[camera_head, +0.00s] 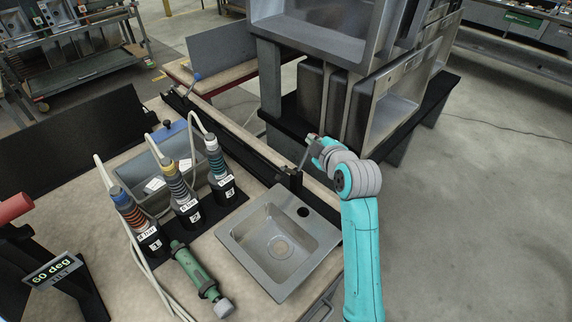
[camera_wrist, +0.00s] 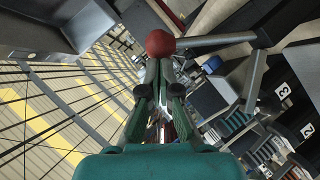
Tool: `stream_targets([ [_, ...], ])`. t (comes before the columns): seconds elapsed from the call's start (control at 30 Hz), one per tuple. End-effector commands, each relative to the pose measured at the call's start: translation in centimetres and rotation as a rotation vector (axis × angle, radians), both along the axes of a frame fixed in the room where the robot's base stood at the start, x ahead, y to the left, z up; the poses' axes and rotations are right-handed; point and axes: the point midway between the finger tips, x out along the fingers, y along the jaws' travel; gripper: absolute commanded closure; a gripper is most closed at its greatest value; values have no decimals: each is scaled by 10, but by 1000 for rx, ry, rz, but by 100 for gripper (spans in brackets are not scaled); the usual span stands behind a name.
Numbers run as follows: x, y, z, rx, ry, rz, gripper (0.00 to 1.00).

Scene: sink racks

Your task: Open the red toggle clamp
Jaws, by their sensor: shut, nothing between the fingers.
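The red toggle clamp's round red knob (camera_wrist: 160,43) shows in the wrist view, at the end of a grey lever rod that runs to the right. My gripper (camera_wrist: 158,66) has its fingers together, with the tips right at the near side of the knob; I cannot tell whether they touch. In the head view my gripper (camera_head: 312,140) is at the back right edge of the bench, above a grey lever (camera_head: 304,158) that rises at a tilt from a black mount. The red knob is hidden there by my gripper.
A steel sink (camera_head: 232,243) sits on the bench in front of the clamp. A rack of steel sinks (camera_head: 395,105) stands close behind. A blue-knobbed lever (camera_head: 196,77) is further back.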

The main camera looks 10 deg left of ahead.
Motion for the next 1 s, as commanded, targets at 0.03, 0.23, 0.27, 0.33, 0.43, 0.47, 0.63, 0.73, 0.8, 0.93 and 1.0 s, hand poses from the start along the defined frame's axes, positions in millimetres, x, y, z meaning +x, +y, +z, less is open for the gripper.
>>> stream_targets([
  [0.03, 5, -4, -1, 21, 27, -2, 100],
  [0.23, 16, -13, -8, 100, 130, -2, 100],
  [0.27, 17, -14, -8, 110, 141, -2, 100],
  [0.33, 20, -15, -10, 129, 166, -1, 100],
  [0.43, 22, -18, -13, 150, 193, -1, 100],
  [0.47, 23, -18, -13, 155, 199, -1, 100],
  [0.63, 25, -19, -15, 171, 222, 0, 100],
  [0.73, 25, -20, -16, 175, 226, -1, 100],
  [0.8, 25, -20, -16, 176, 227, 0, 100],
  [0.93, 25, -20, -16, 175, 227, -2, 100],
  [1.0, 25, -20, -16, 175, 227, -2, 100],
])
